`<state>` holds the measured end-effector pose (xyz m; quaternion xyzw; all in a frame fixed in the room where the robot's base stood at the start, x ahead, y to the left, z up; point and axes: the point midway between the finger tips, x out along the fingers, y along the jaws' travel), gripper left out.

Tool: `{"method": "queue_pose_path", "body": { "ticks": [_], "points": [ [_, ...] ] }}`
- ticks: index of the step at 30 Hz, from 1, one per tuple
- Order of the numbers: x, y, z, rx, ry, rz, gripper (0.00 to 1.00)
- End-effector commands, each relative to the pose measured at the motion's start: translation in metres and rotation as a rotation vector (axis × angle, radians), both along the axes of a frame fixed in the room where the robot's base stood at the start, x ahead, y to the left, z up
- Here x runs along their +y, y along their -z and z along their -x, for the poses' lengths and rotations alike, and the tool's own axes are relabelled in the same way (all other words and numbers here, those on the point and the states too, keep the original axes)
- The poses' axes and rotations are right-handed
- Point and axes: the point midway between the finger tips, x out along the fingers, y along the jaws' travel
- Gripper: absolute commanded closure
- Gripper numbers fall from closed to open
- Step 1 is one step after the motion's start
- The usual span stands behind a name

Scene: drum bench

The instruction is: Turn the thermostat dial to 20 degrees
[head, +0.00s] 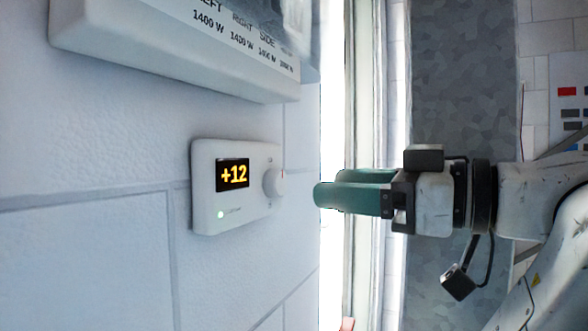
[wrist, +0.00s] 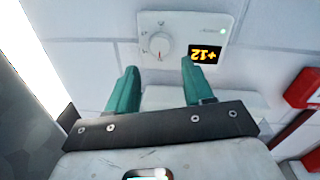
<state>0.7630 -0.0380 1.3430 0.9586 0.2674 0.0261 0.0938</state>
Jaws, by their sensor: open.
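The white thermostat (head: 237,212) is fixed to the white tiled wall in the head view, with a black display (head: 233,175) reading +12 and a lit green light below it. My gripper (head: 326,190) has green fingers, apart and empty, pointing at the dial from a short distance. In the wrist view the gripper (wrist: 158,82) sits just short of the dial, not touching it.
A white box (head: 180,45) labelled with several 1400 W ratings juts from the wall above the thermostat. A bright vertical opening (head: 350,100) lies behind my gripper. Red objects (wrist: 304,88) stand at the right in the wrist view. The space between fingers and dial is clear.

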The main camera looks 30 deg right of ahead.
Motion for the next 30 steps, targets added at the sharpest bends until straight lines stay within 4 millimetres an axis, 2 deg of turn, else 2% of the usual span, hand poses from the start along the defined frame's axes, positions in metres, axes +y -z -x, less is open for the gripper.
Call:
{"method": "queue_pose_path", "body": {
  "ticks": [3,5,30],
  "points": [
    [0.015,0.002,-0.022,0.003,-0.006,0.002,0.48],
    [0.013,-0.005,-0.023,0.004,0.000,0.000,0.48],
    [0.025,-0.003,-0.042,0.003,-0.002,0.000,0.48]
  ]
}}
